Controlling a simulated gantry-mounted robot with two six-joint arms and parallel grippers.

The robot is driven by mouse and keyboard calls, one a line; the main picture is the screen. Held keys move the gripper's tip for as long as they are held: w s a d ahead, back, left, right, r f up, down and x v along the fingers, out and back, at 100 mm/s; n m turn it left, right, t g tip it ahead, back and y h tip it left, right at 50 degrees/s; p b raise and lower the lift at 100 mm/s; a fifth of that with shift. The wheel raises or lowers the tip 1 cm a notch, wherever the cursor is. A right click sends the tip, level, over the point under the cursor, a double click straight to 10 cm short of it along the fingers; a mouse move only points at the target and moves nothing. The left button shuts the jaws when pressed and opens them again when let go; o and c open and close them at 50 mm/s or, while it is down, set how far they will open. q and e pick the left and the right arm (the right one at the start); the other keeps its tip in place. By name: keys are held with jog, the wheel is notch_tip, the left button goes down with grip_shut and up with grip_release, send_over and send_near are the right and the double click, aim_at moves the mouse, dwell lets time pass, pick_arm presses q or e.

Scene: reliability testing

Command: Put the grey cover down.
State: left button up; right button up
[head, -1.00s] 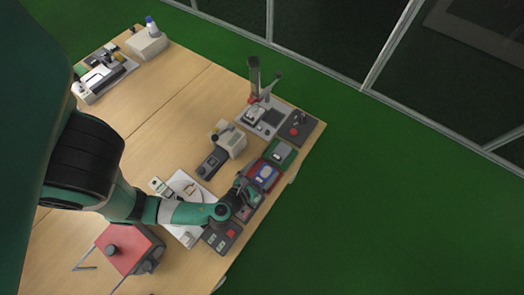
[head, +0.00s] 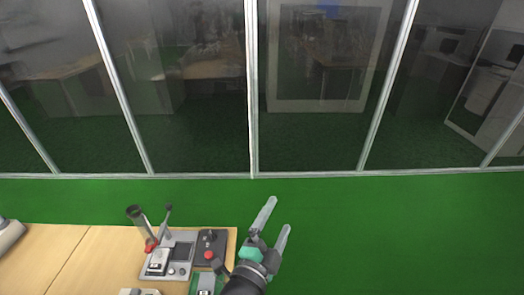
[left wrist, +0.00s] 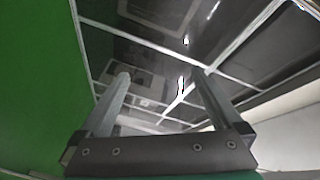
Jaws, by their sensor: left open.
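My left gripper (head: 278,214) is in the lower middle of the head view, its two light fingers pointing up and apart. It appears over the green floor, just right of the table's corner. The left wrist view shows the same open fingers (left wrist: 160,76) with nothing between them. I cannot make out a grey cover in either current view. My right gripper is not in view.
The wooden table (head: 62,240) fills the lower left. On its corner stand a lever test stand (head: 172,252) and a dark box with a red knob (head: 209,252). A green-topped device (head: 205,284) is partly cut off. A glass partition (head: 190,90) stands behind green floor.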

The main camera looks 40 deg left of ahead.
pick_arm(q)
notch_tip(320, 180, up, 21)
jog(key=d+n+t+h, duration=0.2)
jog(key=n+t, duration=0.3)
jog(key=n, duration=0.1)
jog(key=s+d+r+n+t+h, duration=0.1)
jog(key=s+r+t+h, duration=0.1)
jog(key=s+r, duration=0.3)
jog(key=s+d+r+n+t+h, duration=0.1)
jog(key=s+r, duration=0.4)
jog(key=r, duration=0.7)
jog(key=d+t+h, duration=0.1)
jog(key=t+h, duration=0.1)
jog(key=shift+s+t, duration=0.2)
jog(key=shift+t, duration=0.2)
